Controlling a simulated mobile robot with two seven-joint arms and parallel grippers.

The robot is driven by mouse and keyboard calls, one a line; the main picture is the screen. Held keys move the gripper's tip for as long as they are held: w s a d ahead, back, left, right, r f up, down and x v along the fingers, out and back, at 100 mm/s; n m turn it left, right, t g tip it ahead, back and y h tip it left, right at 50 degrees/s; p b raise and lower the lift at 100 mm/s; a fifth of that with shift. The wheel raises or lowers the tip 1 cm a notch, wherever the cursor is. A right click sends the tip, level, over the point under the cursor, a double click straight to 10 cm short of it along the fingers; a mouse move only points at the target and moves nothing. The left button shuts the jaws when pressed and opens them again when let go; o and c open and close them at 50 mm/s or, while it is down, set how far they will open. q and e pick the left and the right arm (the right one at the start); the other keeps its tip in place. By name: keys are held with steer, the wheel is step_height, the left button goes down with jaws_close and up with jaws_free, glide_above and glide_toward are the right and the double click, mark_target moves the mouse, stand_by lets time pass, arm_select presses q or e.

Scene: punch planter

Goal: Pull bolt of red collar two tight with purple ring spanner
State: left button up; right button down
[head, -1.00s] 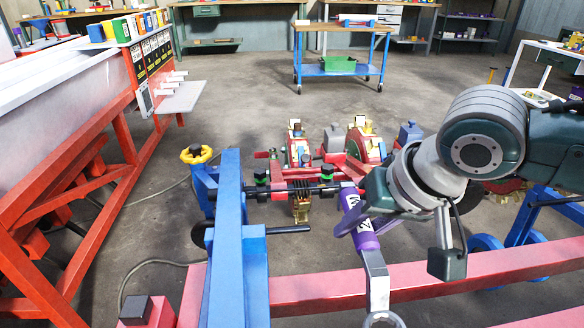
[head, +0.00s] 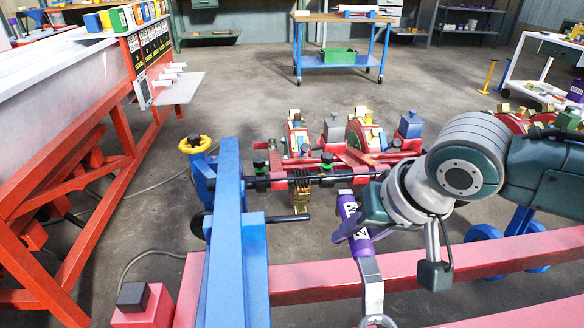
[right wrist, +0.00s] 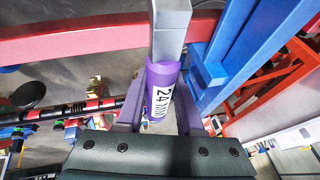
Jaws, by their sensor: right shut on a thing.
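The purple ring spanner (head: 359,240) has a purple grip marked 24 and a grey shank, with its ring end at the bottom edge of the head view. My right gripper (head: 354,227) is shut around the purple grip. In the right wrist view the spanner (right wrist: 168,90) lies between the fingers, its grey shank running up out of the picture. Beyond it, a black shaft (head: 287,181) carries collars and green knobs. Small red bands (right wrist: 91,104) show on the shaft in the right wrist view. I cannot tell which is collar two, nor see its bolt clearly. My left gripper is not in view.
A blue upright beam (head: 229,230) stands left of the spanner. A red rail (head: 310,283) crosses near the spanner's shank. A yellow handwheel (head: 195,144) is at left, and red machinery (head: 350,150) lies beyond the shaft. Open floor lies toward the blue trolley (head: 343,62).

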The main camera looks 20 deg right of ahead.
steer(key=shift+p, duration=0.35)
stand_by(0.5)
steer(key=shift+f+b, duration=1.65)
steer(key=shift+f, duration=0.7)
steer(key=s+d+m+h+p, duration=0.4)
steer(key=s+d+m+p, duration=0.2)
steer(key=d+m+p, duration=0.1)
steer(key=m+p, duration=0.1)
steer(key=m, duration=0.1)
steer(key=shift+s+d+m+g+p, duration=0.2)
steer(key=shift+d+m+g+p, duration=0.1)
steer(key=shift+d+p, duration=0.1)
stand_by(1.1)
